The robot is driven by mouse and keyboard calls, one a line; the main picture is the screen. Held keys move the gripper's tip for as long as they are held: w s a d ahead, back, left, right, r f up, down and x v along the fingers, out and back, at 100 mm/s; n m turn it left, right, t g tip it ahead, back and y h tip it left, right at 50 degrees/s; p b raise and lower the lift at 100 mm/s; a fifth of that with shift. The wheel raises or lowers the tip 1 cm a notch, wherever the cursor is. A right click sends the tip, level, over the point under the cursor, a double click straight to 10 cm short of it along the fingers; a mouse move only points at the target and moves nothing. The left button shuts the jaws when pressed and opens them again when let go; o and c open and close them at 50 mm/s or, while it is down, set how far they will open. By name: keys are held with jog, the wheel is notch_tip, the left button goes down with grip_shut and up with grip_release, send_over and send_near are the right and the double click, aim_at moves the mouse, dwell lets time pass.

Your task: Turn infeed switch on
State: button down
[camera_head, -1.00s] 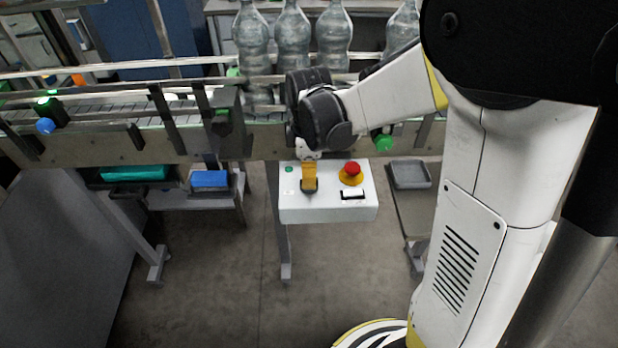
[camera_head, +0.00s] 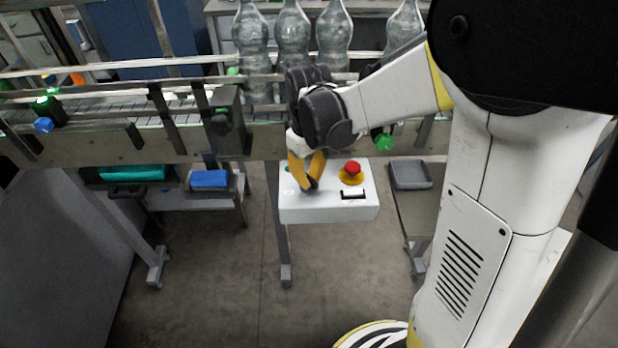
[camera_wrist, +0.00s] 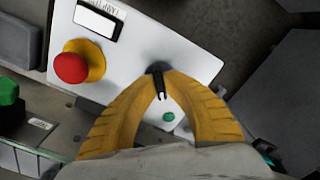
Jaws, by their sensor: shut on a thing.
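A white control box (camera_head: 328,206) hangs at the front of the conveyor in the head view. My gripper (camera_head: 311,186) points down onto the box's top face, with its yellow fingers closed together. In the wrist view my gripper (camera_wrist: 160,78) has its fingertips shut on a small black switch handle (camera_wrist: 159,84) on the white panel (camera_wrist: 130,58). The fingertips hide most of the switch. A small green indicator (camera_wrist: 168,117) lies between the fingers, further from the tips. In the head view the fingers cover the switch.
A red emergency stop button (camera_head: 352,168) on a yellow base sits right of my gripper, close by. A card or slot (camera_head: 353,194) is in front of it. Bottles (camera_head: 293,45) stand on the conveyor behind. A grey tray (camera_head: 410,174) lies to the right.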

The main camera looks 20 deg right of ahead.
aim_at(309, 177)
jog(key=m, duration=0.3)
jog(key=shift+m, duration=2.3)
jog(key=c, duration=1.5)
grip_release()
jog(key=shift+r, duration=0.1)
notch_tip(309, 177, up, 12)
jog(key=shift+f, duration=0.1)
